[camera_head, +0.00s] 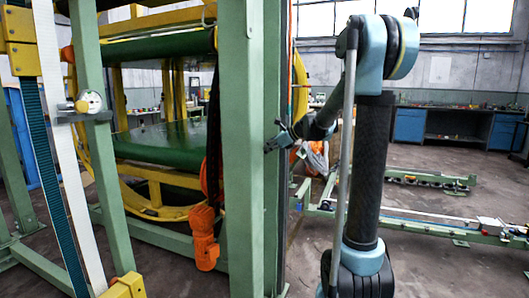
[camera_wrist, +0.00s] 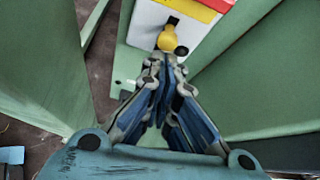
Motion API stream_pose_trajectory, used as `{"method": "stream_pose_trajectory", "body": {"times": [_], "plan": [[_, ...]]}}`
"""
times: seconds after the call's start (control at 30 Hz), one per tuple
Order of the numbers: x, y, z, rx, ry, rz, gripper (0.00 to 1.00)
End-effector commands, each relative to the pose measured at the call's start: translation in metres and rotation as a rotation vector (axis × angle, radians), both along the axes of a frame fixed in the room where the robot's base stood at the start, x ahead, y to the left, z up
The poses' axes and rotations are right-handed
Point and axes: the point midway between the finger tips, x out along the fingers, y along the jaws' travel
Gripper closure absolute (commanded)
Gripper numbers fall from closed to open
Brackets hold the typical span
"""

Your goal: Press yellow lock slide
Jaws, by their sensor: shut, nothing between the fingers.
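The yellow lock slide (camera_wrist: 167,39) is a small rounded knob on a white panel (camera_wrist: 146,22), beside a dark slot (camera_wrist: 173,20). It shows in the wrist view at the top centre. My gripper (camera_wrist: 166,62) is shut and empty, its fingertips just below the knob in the picture. I cannot tell whether they touch it. In the head view my gripper (camera_head: 272,146) is beside the right side of a tall green post. The slide and its panel are hidden there.
The tall green post (camera_head: 243,150) stands close left of my gripper. Green walls (camera_wrist: 235,85) flank the panel in the wrist view. A large green and yellow ring machine (camera_head: 160,195) stands behind the post. Low green rails (camera_head: 430,225) lie on the floor at right.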

Motion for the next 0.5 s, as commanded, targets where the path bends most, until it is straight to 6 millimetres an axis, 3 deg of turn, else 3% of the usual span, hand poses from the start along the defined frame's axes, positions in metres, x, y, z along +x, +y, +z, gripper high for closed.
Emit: {"method": "stream_pose_trajectory", "body": {"times": [0.37,0.5], "plan": [[0.002,-0.009,-0.039,0.000,0.001,0.000,1.00],[-0.005,-0.027,-0.026,0.001,0.001,-0.003,1.00]]}}
